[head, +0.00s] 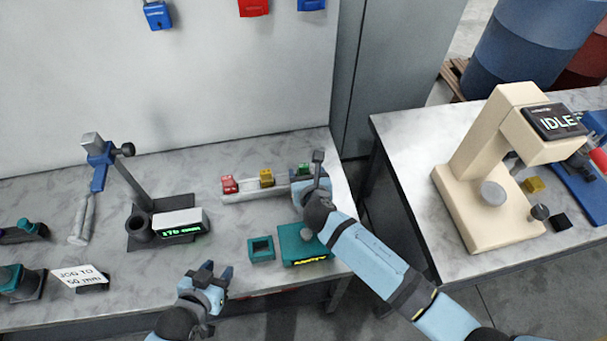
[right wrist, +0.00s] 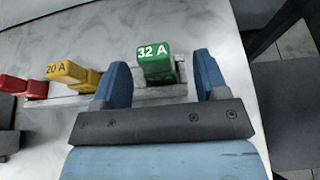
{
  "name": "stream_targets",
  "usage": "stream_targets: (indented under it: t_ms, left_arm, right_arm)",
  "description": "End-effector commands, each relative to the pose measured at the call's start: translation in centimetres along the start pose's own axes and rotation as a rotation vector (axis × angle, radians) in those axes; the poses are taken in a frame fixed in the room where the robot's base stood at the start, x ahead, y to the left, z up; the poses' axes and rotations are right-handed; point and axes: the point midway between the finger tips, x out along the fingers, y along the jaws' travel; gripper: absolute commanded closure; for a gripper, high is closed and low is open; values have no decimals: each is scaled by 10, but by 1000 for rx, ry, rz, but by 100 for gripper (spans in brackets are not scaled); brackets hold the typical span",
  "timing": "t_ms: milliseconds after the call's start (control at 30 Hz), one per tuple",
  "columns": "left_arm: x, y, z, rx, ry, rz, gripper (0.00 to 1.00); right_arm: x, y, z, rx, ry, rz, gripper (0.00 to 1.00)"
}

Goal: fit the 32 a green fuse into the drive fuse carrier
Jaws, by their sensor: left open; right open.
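The green fuse marked 32 A (right wrist: 156,66) stands upright at the right end of a pale rail. It lies between the spread fingers of my right gripper (right wrist: 160,72), with a gap on each side. In the head view the fuse (head: 304,169) is partly hidden by that open gripper (head: 308,177). A teal box with a yellow label (head: 303,244) and a small teal square holder (head: 261,248) stand in front of the rail; I cannot tell which is the drive fuse carrier. My left gripper (head: 212,284) is open and empty near the bench's front edge.
Red (head: 229,184) and yellow (head: 266,177) fuses stand further left on the rail (head: 240,196). A stand with a display (head: 180,224), a clamp post and a sign (head: 78,275) occupy the left bench. A cream press reading IDLE (head: 470,180) stands on the right table.

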Motion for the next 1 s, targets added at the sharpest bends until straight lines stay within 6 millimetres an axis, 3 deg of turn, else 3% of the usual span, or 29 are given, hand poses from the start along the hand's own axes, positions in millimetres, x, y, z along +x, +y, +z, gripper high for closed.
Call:
stream_targets:
  t_ms: [300, 567, 800, 1000]
  left_arm:
    - [0, -1, 0, 0, 0, -3, 57]
    - [0, -1, 0, 0, -2, -3, 57]
    - [-1, -1, 2, -1, -4, -3, 57]
    - [-1, -1, 1, -1, -5, -2, 57]
  right_arm:
    - [41, 3, 0, 2, 1, 0, 33]
    - [43, 3, 0, 3, 1, 1, 33]
    - [43, 3, -1, 3, 1, 1, 88]
    - [43, 3, 0, 4, 1, 1, 88]
